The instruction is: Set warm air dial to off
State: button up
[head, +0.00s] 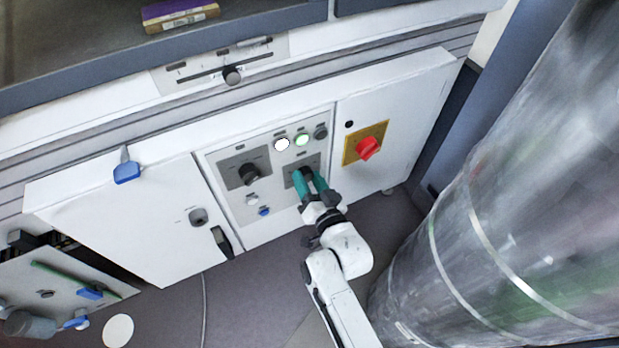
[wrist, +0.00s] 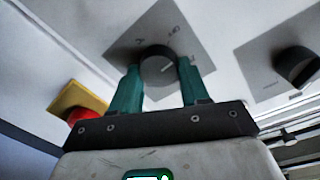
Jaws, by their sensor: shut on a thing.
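A dark round dial (head: 306,171) sits on a grey plate on the white control panel, right of a second dark dial (head: 249,174). My gripper (head: 312,183) is shut on the right-hand dial, its teal fingers on either side of the knob. In the wrist view the held dial (wrist: 158,66) shows between the fingers, with a light pointer line on its face and small marks on the plate around it. The marks are too small to read, so I cannot tell its setting. The second dial (wrist: 297,67) stands at the right there.
Above the held dial are a lit white lamp (head: 282,144), a green lamp (head: 302,140) and a dark knob (head: 320,131). A red switch (head: 368,148) on a yellow plate (head: 350,152) is to the right. A large metal cylinder (head: 510,190) fills the right side.

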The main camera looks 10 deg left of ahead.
jog(key=n, duration=0.2)
jog(key=n+p, duration=0.1)
jog(key=n, duration=0.1)
jog(key=shift+s+a+f+n+t, duration=0.1)
jog(key=shift+f+n+t, duration=0.05)
jog(key=shift+n+t, duration=0.2)
jog(key=shift+n, duration=0.25)
jog(key=o, duration=1.1)
jog(key=shift+c, duration=0.2)
jog(key=p+v, duration=0.1)
jog(key=v, duration=0.9)
jog(key=shift+s+d, duration=0.25)
jog(key=shift+s, duration=0.05)
